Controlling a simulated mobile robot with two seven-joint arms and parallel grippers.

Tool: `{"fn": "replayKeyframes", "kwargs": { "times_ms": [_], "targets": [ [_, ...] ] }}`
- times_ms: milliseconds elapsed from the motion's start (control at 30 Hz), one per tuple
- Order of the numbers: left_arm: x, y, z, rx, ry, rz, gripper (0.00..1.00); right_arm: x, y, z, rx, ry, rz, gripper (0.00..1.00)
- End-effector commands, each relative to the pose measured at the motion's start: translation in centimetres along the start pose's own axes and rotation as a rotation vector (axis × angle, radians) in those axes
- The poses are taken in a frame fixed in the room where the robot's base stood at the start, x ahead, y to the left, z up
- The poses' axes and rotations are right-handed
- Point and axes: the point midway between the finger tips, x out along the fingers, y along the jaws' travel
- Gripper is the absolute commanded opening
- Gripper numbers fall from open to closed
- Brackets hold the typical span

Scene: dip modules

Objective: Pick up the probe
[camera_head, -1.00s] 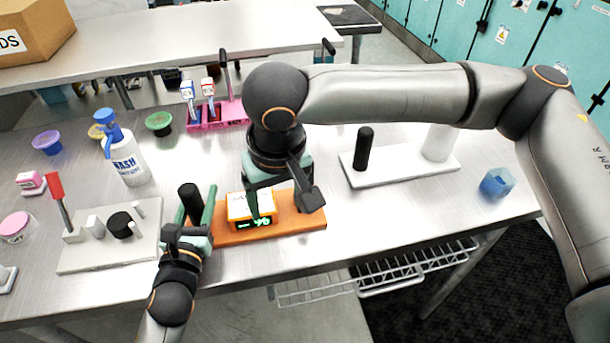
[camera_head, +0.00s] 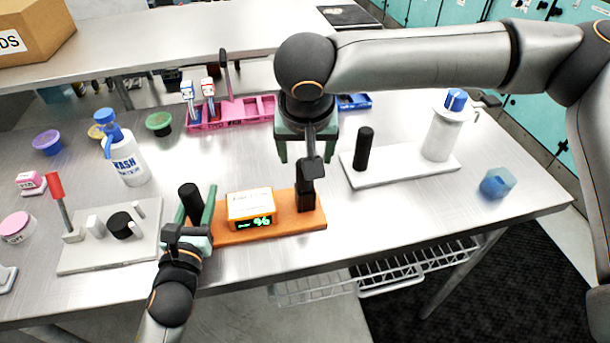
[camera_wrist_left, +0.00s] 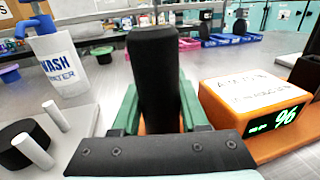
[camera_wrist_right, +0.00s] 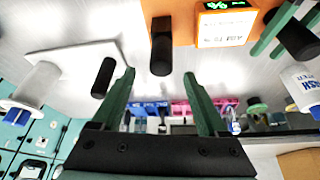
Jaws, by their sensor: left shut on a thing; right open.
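An orange board (camera_head: 274,229) carries an orange and white meter (camera_head: 250,208) with a lit green display. At its left end stands an upright black cylinder (camera_head: 190,200). My left gripper (camera_head: 197,213) is shut around this cylinder, seen large between its green fingers in the left wrist view (camera_wrist_left: 155,75). At the board's right end stands a black post (camera_head: 306,197), also in the right wrist view (camera_wrist_right: 162,45). My right gripper (camera_head: 306,150) is open and empty, above and behind this post. I cannot tell which black part is the probe.
A white board (camera_head: 405,172) with a black cylinder (camera_head: 363,149) and a white bottle (camera_head: 445,132) stands right. A pink tray (camera_head: 235,113) is behind. A grey board (camera_head: 85,253) and wash bottle (camera_head: 128,160) stand left.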

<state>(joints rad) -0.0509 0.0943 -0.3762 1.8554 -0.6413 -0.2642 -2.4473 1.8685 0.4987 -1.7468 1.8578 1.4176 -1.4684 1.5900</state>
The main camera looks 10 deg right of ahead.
Motion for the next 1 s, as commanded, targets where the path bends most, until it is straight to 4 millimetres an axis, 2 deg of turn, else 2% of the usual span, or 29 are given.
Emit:
{"fn": "replayKeyframes", "kwargs": {
  "times_ms": [300, 600, 1000],
  "targets": [
    [0.0, 0.0, 0.0, 0.000, 0.000, 0.000, 0.00, 4.3, -0.1, 0.4, 0.001, 0.000, 0.002, 0.77],
    [0.0, 0.0, 0.0, 0.000, 0.000, 0.000, 0.00, 4.8, -0.1, 0.4, 0.000, 0.000, 0.001, 0.77],
    [0.0, 0.0, 0.0, 0.000, 0.000, 0.000, 0.00, 4.8, -0.1, 0.4, 0.000, -0.001, 0.001, 0.32]
  ]
}}
